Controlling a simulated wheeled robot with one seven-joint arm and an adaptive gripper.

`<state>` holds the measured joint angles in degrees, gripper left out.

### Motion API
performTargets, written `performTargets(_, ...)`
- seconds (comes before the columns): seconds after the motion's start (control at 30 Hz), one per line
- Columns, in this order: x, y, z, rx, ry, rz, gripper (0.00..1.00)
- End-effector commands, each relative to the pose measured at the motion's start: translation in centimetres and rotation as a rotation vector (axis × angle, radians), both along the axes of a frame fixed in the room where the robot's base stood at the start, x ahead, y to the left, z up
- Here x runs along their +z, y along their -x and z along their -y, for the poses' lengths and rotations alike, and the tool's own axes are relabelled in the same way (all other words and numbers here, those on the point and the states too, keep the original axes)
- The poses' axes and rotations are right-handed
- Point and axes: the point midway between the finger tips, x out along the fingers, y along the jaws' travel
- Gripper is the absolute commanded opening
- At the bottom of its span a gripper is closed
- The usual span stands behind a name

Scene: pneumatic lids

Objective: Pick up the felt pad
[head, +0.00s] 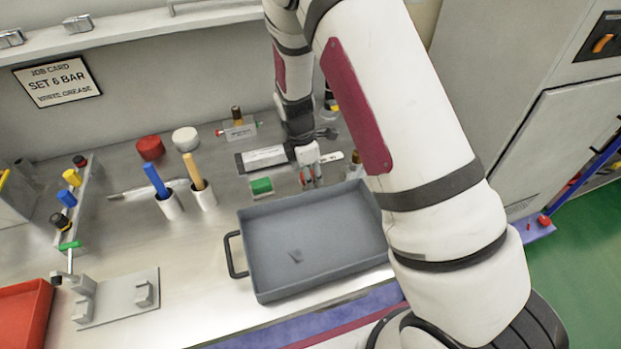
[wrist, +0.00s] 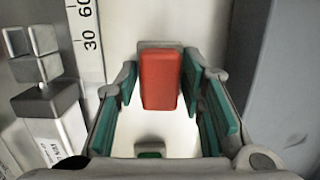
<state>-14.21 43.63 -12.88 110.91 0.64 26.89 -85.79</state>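My gripper (head: 310,176) points down at the bench just behind the grey tray. In the wrist view, its teal-lined fingers (wrist: 160,85) stand on either side of a red block-shaped pad (wrist: 160,80) with a grey end. Narrow gaps seem to show beside it, and I cannot see a firm grip. In the head view the red pad is mostly hidden by the fingers. A green-topped block (head: 261,186) sits to the left of my gripper, and a bit of green (wrist: 150,154) shows low in the wrist view. I cannot tell which one is felt.
The empty-looking grey tray (head: 250,262) has a raised wall close to my gripper, also in the wrist view (wrist: 284,80). A ruler (wrist: 88,40) and a grey metal fixture (wrist: 45,95) lie on the other side. Cups with handles (head: 170,206) stand left.

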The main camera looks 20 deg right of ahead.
Motion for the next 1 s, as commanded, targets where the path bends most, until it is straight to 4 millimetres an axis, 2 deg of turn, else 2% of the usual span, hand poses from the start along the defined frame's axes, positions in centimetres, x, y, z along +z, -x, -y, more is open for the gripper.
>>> performTargets(0.07,0.0,0.0,0.0,0.0,0.0,0.0,0.09)
performTargets(0.1,0.0,0.0,0.0,0.0,0.0,0.0,0.04)
performTargets(0.37,0.5,0.0,0.0,0.0,0.0,0.001,0.04)
performTargets(0.47,1.6,-0.2,0.0,0.001,-0.001,0.004,0.04)
performTargets(0.8,7.6,-0.1,0.0,0.001,-0.001,0.004,0.04)
performTargets(1.0,9.7,-0.1,0.0,0.0,0.0,0.002,0.04)
